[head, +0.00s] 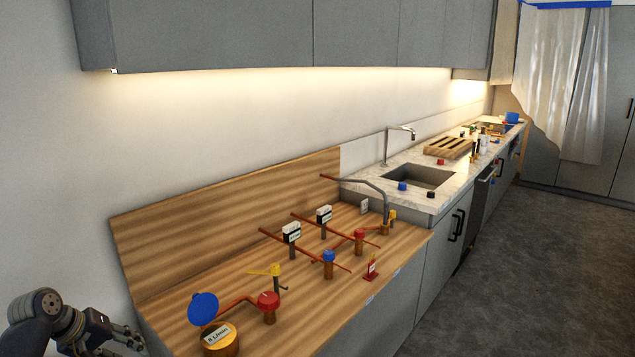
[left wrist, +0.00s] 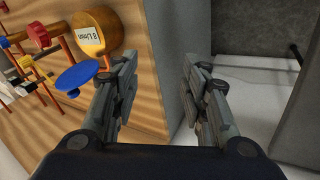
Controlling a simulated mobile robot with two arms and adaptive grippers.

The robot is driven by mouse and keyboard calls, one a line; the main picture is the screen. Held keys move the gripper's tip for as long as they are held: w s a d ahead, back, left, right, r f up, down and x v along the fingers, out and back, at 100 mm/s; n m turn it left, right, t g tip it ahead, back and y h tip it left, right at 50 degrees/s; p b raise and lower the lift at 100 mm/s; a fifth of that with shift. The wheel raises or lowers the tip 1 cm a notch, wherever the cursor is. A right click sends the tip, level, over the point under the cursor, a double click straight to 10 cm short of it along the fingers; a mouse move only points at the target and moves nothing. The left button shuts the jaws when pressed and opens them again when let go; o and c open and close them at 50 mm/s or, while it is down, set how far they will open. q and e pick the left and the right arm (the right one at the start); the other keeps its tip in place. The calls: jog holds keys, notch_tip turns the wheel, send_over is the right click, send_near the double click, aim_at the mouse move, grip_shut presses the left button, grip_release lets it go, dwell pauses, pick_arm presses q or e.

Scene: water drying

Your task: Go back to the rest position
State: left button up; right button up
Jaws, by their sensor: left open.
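My left arm comes in at the lower left corner of the head view, with the left gripper (head: 105,345) low beside the near end of the wooden counter. In the left wrist view the left gripper (left wrist: 165,85) has its two fingers apart with nothing between them. The wooden counter's edge and a gap down to the floor show beyond the fingers. A wooden cylinder with a white label (left wrist: 95,32) and a blue disc (left wrist: 76,77) are near the left finger, with no clear contact. My right gripper is not in either view.
The wooden counter (head: 190,270) carries copper pipes with red, blue and yellow valves and the labelled cylinder (head: 220,340). A sink (head: 418,176) and a slatted wooden rack (head: 448,147) are farther along. Grey cabinets (head: 250,35) hang above. The floor (head: 520,260) at right is clear.

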pick_arm(q)
jog(key=s+d+f+m+g+y, duration=0.2)
jog(key=s+d+f+m, duration=0.4)
jog(key=s+d+f, duration=0.8)
jog(key=s+d+r+m+y, duration=0.1)
jog(key=s+d+r+m, duration=0.2)
jog(key=s, duration=0.8)
jog(key=s+d+r, duration=0.2)
jog(key=s+d, duration=0.4)
jog(key=s, duration=0.4)
notch_tip(320, 180, down, 27)
jog(key=s, duration=0.2)
jog(key=s+a+f+g, duration=0.1)
jog(key=s+a+f, duration=0.2)
jog(key=s+f, duration=1.2)
jog(key=shift+s+a+f+m+g, duration=0.15)
jog(key=shift+s+f+m+g, duration=0.2)
jog(key=shift+s, duration=0.3)
